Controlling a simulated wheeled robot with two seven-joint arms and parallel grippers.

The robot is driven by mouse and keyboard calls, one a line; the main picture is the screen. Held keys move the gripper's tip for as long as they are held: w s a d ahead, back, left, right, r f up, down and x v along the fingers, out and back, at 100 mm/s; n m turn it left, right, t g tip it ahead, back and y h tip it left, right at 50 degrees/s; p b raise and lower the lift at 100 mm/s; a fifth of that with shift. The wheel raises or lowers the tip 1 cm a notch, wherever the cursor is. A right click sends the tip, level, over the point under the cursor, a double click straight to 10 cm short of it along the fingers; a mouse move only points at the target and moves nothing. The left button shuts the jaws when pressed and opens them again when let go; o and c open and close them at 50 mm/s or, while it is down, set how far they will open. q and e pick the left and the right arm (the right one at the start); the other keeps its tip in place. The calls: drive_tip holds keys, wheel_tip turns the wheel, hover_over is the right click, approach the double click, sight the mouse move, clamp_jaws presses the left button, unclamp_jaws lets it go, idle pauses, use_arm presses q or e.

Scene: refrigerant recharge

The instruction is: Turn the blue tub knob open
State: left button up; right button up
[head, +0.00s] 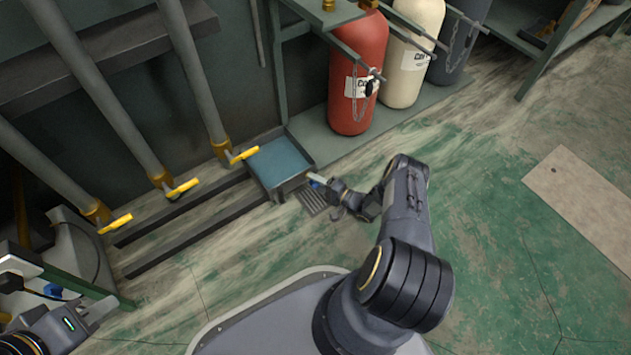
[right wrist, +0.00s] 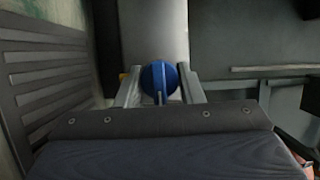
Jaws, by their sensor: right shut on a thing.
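The blue tub knob (right wrist: 158,80) sits between the two fingers of my right gripper (right wrist: 160,88) in the right wrist view. The fingers are closed on its sides. In the head view my right gripper (head: 320,183) is low at the front corner of the tub (head: 281,166), a shallow grey tray with a blue inside. The knob shows there only as a small blue spot (head: 313,182). My left gripper (head: 97,312) is at the lower left, far from the tub, and its jaw gap is not clear.
Grey pipes with yellow handles (head: 182,188) rise at the left. A drain grate (head: 311,199) lies below the knob. Open floor (head: 490,210) extends right.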

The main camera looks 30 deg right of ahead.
drive_tip(key=shift+d, duration=0.1)
idle(0.3)
drive_tip(key=o, duration=1)
drive_tip(key=shift+c, duration=0.2)
drive_tip(key=p+v, duration=0.1)
drive_tip(key=v, duration=0.6)
drive_tip(key=shift+s+d, duration=0.15)
drive_tip(key=shift+s, duration=0.25)
